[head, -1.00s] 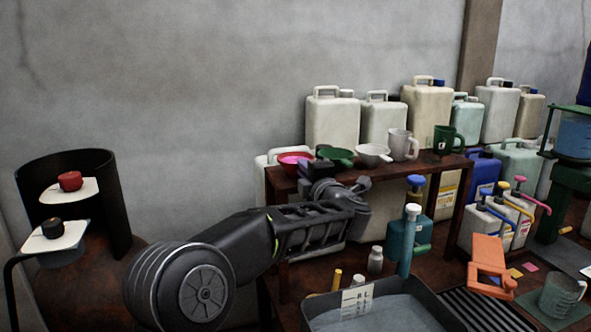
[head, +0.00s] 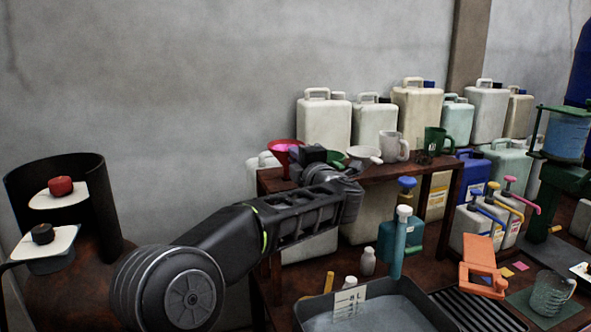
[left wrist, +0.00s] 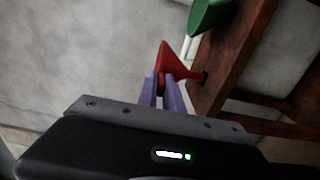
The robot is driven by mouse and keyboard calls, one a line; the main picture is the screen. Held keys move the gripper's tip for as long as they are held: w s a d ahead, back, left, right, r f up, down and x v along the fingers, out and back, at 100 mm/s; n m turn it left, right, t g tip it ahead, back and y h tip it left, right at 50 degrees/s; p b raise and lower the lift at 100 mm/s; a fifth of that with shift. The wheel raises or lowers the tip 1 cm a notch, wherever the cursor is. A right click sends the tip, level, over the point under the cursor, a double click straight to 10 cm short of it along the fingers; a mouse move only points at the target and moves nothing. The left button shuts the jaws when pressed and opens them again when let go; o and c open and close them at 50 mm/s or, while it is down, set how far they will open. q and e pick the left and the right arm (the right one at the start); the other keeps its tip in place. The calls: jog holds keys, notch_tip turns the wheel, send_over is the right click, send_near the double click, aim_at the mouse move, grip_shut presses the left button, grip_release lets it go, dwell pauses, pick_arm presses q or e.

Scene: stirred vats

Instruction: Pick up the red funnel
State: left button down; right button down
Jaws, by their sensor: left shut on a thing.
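The red funnel (head: 283,149) is above the left end of the brown wooden shelf in the head view, wide mouth up. In the left wrist view the red funnel (left wrist: 170,56) is between the purple fingertips, its spout pointing right toward the shelf wood. My left gripper (left wrist: 165,84) is shut on the funnel. In the head view the left gripper (head: 300,156) is mostly hidden behind its own wrist. My right gripper is in neither view.
A green funnel (left wrist: 208,16) is close by on the shelf in the left wrist view. A white funnel (head: 364,155), a grey jug (head: 394,147) and a green mug (head: 437,141) stand farther right. Large canisters (head: 324,120) stand behind. The space left of the shelf is clear.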

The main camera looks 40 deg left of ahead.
pick_arm(q)
notch_tip(320, 180, up, 6)
jog(key=shift+p, duration=0.3)
dwell(0.5)
